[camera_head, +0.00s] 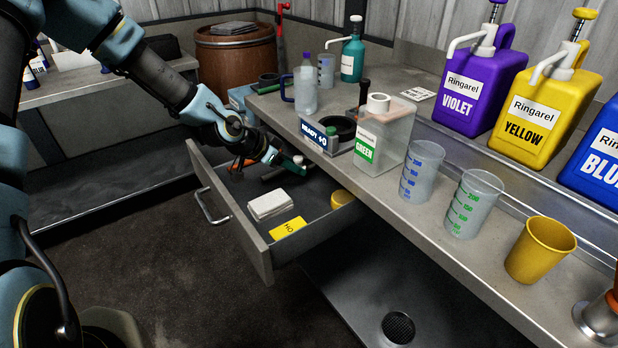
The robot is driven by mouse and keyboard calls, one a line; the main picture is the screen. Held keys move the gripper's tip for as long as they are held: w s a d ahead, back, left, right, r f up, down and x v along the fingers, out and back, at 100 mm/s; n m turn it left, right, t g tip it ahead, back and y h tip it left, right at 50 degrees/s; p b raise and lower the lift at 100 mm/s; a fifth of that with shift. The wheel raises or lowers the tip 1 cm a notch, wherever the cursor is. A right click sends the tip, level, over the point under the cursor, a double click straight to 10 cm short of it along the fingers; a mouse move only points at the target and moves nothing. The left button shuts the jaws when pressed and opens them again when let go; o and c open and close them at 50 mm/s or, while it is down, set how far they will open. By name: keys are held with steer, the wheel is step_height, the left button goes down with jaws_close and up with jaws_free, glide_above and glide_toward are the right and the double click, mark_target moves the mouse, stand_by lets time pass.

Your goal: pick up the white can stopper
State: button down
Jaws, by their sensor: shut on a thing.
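My gripper (284,162) reaches into the open drawer (312,232), near its back, under the bench edge. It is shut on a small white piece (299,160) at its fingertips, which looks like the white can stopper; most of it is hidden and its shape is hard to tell. A translucent can labelled GREEN (388,140) stands upright on the bench to the right, with a white round neck or ring on top.
The drawer also holds a folded white cloth (270,205), a yellow card (288,228) and a yellow round thing (342,198). On the bench stand two measuring beakers (421,172) (473,205), a yellow cup (540,250) and coloured jugs (480,95). The drawer front is close below my arm.

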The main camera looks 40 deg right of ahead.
steer(key=w+a+r, duration=0.1)
steer(key=w, duration=0.1)
steer(key=w+a+r, duration=0.3)
steer(key=w+a, duration=0.1)
steer(key=shift+w+a+r+b, duration=0.15)
steer(key=shift+w+r+b, duration=0.1)
steer(key=shift+b, duration=0.1)
stand_by(0.8)
